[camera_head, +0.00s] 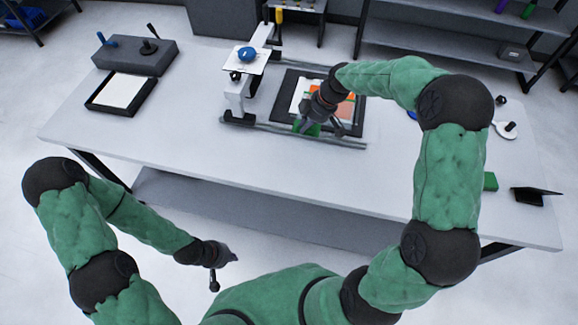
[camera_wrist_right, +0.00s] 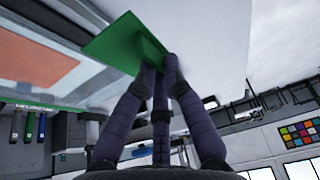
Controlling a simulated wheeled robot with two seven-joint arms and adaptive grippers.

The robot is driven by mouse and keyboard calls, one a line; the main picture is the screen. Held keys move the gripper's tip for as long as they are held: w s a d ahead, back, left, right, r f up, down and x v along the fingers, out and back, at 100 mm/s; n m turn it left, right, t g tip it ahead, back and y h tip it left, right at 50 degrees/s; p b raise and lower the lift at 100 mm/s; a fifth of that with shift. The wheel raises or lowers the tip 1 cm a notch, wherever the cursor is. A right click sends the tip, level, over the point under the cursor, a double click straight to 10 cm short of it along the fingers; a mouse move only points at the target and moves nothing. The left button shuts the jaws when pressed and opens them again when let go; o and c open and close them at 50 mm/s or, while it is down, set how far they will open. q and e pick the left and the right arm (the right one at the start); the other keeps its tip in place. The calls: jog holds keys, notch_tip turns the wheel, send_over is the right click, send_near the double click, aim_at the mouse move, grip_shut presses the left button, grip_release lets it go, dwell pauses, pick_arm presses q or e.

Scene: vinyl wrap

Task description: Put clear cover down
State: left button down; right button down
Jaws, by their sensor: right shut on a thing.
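My right gripper (camera_head: 304,122) is over the front of the black-framed bed (camera_head: 357,113) on the table. In the right wrist view its fingers (camera_wrist_right: 160,70) are shut on the raised grip of a flat green piece (camera_wrist_right: 112,45). That piece also shows below the gripper in the head view (camera_head: 308,129). A thin green strip runs from it along a pale sheet with an orange panel (camera_wrist_right: 40,55). I cannot make out the clear cover itself apart from this green piece. My left gripper (camera_head: 226,263) hangs low in front of the table, away from everything; its fingers are too small to judge.
A white stand with a blue knob (camera_head: 247,54) rises left of the bed, on rails (camera_head: 240,122). A black-rimmed tray (camera_head: 105,105) and a grey box (camera_head: 135,58) are at the left. The table's front middle is clear.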

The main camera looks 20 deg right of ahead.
jog(key=s+a+f, duration=0.2)
jog(key=s, duration=0.1)
jog(key=s+a+f+b, duration=0.1)
jog(key=s+f, duration=0.2)
jog(key=s, duration=0.1)
jog(key=s+a+f, duration=0.2)
jog(key=s+f, duration=0.1)
jog(key=s, duration=0.1)
jog(key=shift+a+f, duration=0.1)
jog(key=shift+a, duration=0.25)
jog(key=shift+s+a+f, duration=0.25)
jog(key=shift+s+f, duration=0.2)
jog(key=shift+f, duration=0.15)
jog(key=f, duration=0.2)
jog(key=f+b, duration=0.1)
jog(key=shift+s+a+f, duration=0.1)
jog(key=shift+s, duration=0.15)
jog(key=shift+w+f, duration=0.1)
jog(key=shift+f, duration=0.1)
